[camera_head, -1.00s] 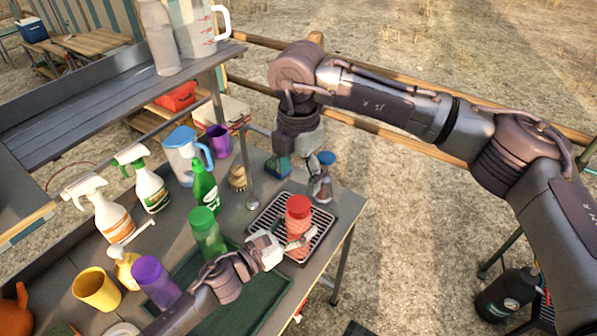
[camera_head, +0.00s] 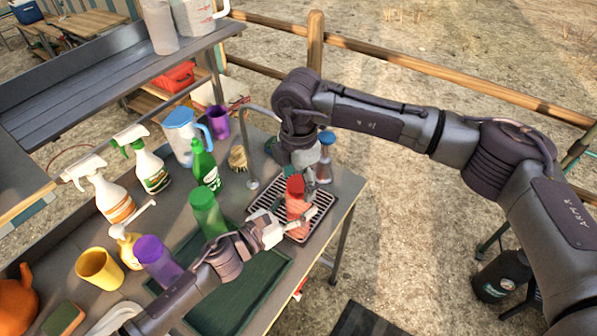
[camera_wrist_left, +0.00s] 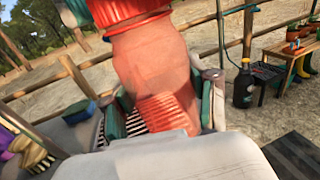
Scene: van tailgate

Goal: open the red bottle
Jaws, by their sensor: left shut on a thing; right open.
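The red bottle (camera_head: 297,208) stands on the drain rack at the right of the counter, its red cap (camera_head: 295,186) on top. My left gripper (camera_head: 288,230) is shut on the bottle's body from the front left. The left wrist view shows the translucent red bottle (camera_wrist_left: 152,70) between its two padded fingers, with the cap's rim (camera_wrist_left: 120,12) at the top edge. My right gripper (camera_head: 304,170) is open, just above and behind the cap. Its fingers are partly hidden, so I cannot tell whether they touch the cap.
The black wire drain rack (camera_head: 322,205) lies under the bottle. A blue-capped bottle (camera_head: 325,160) stands close behind my right gripper. Open ground lies right of the counter.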

